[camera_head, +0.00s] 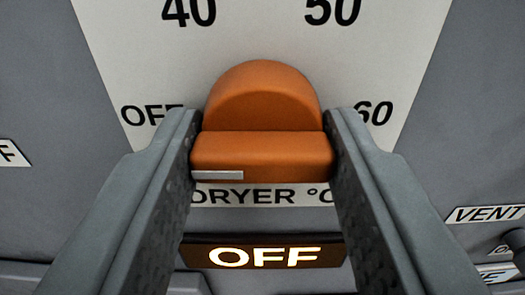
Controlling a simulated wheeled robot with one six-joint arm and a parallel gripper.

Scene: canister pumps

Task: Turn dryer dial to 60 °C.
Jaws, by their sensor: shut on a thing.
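The orange dryer dial (262,102) is in the middle of the view, on a light scale plate (262,40). The plate reads OFF at the left, 40 and 50 above, and 60 at the right, with "DRYER °C" below. The dial's grip bar lies level, and its white mark is at the bar's left end, on the OFF side. My gripper (262,138) is shut on the dial, with one finger at each end of the bar. The fingers partly cover the OFF and 60 labels. A lit display (262,257) below the dial reads OFF.
The plate is on a grey panel (458,120). A VENT label (487,214) is at the right, with part of a dark knob (515,238) below it.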

